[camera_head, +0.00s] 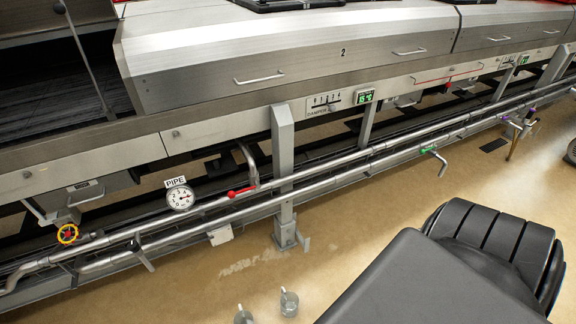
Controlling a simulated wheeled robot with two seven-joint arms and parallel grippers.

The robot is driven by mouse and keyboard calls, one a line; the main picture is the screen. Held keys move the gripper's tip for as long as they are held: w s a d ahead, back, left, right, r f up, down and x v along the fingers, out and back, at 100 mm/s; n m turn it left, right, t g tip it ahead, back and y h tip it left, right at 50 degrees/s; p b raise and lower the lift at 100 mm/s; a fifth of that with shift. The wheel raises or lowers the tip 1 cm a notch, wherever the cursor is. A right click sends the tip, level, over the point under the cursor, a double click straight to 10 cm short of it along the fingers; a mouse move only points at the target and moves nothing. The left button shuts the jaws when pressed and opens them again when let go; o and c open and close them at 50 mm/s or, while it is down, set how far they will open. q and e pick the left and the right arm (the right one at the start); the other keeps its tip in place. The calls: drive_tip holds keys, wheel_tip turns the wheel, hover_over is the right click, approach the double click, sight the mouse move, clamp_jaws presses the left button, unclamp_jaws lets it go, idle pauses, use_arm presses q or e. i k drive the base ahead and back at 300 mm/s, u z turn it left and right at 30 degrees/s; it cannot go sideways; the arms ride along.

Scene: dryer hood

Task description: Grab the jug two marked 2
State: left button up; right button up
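No jug with a readable 2 is in view. Two small metal vessels, one (289,303) and another (243,317) cut by the bottom edge, stand on the floor at the bottom centre. Each has a thin upright piece on top; I cannot tell if they are jugs, and no mark on them is readable. Neither of my grippers is in view.
A large dark rounded shape (490,240) fills the lower right. Tan floor (360,225) lies clear between.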

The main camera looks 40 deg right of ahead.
sight(289, 300)
drive_tip(key=z, duration=0.35)
drive_tip(key=k, duration=0.8)
drive_tip(key=z, duration=2.1)
drive_tip(key=i, duration=2.6)
drive_tip(key=u, duration=3.25)
